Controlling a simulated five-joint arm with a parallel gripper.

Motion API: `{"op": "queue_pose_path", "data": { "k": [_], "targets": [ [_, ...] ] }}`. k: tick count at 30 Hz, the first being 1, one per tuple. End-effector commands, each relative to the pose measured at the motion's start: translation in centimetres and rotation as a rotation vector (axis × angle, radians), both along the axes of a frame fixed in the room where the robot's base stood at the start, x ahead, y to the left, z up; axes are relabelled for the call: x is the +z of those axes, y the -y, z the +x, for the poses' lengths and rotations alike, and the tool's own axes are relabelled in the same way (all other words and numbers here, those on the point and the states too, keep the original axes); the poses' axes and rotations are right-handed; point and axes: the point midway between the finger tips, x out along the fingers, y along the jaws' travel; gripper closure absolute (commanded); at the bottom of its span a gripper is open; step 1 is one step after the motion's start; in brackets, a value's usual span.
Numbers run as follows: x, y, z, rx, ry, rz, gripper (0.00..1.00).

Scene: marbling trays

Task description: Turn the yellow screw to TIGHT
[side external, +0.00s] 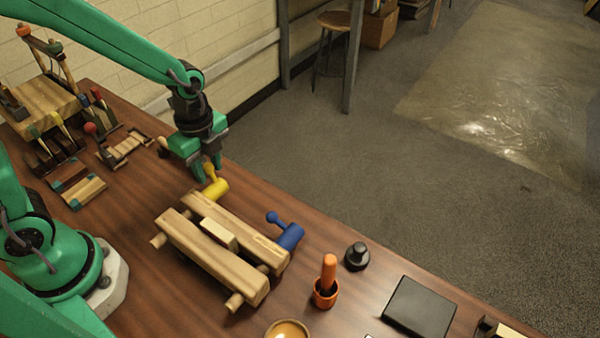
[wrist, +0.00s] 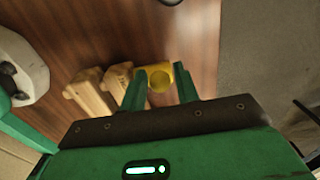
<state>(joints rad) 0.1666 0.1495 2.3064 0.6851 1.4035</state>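The yellow screw (side external: 216,187) sits at the far-left end of a wooden clamp (side external: 205,255), with its knobbed handle pointing up. My gripper (side external: 207,168) is just above it, fingers pointing down close to the handle. In the wrist view, the round yellow screw (wrist: 158,80) shows between the two spread fingers of my gripper (wrist: 160,68). A gap shows around its round part, and part of the yellow handle is by the right finger. I cannot tell whether a finger touches it. No TIGHT mark is readable.
An orange-handled tool in a cup (side external: 326,291), a black knob (side external: 357,256) and a dark box (side external: 419,307) stand to the right. Wooden blocks and tools crowd the left. The table edge runs close behind the clamp.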

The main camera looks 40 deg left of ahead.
Motion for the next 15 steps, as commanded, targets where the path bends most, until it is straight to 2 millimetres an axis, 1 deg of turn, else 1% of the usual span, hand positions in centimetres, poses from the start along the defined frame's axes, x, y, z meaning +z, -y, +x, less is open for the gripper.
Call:
{"op": "queue_pose_path", "data": {
  "k": [8, 12, 15],
  "targets": [
    [0.07, 0.11, 0.00, 0.000, 0.000, 0.000, 0.69],
    [0.06, 0.11, -0.01, 0.000, 0.000, 0.000, 0.97],
    [0.05, 0.10, -0.01, 0.000, 0.000, 0.000, 0.98]
  ]
}}
